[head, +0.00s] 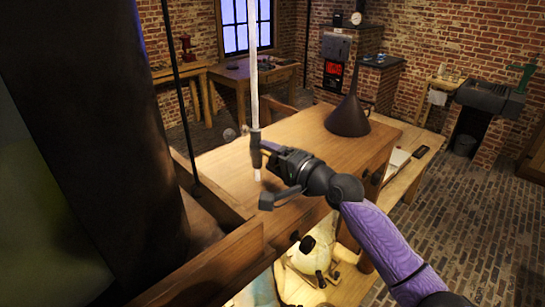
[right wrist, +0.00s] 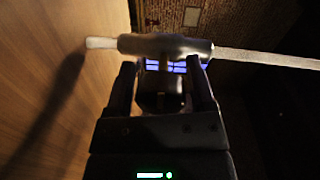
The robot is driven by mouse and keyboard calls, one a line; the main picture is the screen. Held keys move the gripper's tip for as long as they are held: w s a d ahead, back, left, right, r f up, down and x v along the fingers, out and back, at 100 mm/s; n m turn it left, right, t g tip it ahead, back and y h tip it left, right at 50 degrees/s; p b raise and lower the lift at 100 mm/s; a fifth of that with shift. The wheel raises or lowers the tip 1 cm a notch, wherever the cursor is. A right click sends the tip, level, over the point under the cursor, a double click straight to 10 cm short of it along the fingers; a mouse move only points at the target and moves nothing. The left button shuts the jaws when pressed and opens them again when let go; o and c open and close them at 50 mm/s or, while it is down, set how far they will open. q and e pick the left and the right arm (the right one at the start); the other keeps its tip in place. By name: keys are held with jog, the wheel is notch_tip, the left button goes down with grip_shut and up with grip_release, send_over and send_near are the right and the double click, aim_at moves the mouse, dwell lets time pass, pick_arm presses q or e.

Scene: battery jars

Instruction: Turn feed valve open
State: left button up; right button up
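The feed valve (head: 255,149) looks like a dark sleeve on a thin, pale vertical tube (head: 253,80) above the wooden cabinet top. A short pale end sticks out below the sleeve. My right gripper (head: 268,153) is right beside the sleeve, coming from the right. In the right wrist view the dark sleeve (right wrist: 165,46) lies across just beyond the two fingertips, and the fingers are apart. A dark shape shows between the fingers; I cannot tell whether it is a valve handle. My left gripper is out of view.
A dark funnel (head: 348,117) stands on the wooden cabinet top (head: 300,131) behind my right gripper. A thin dark rod (head: 177,90) and a large dark column (head: 100,120) stand at the left. The brick floor (head: 455,220) at right is clear.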

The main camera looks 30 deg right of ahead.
jog(key=shift+o, duration=0.9)
jog(key=b+v, duration=0.2)
jog(key=v, duration=0.7)
jog(key=shift+f, duration=0.15)
jog(key=shift+s+d+r, duration=0.2)
jog(key=shift+s, duration=0.2)
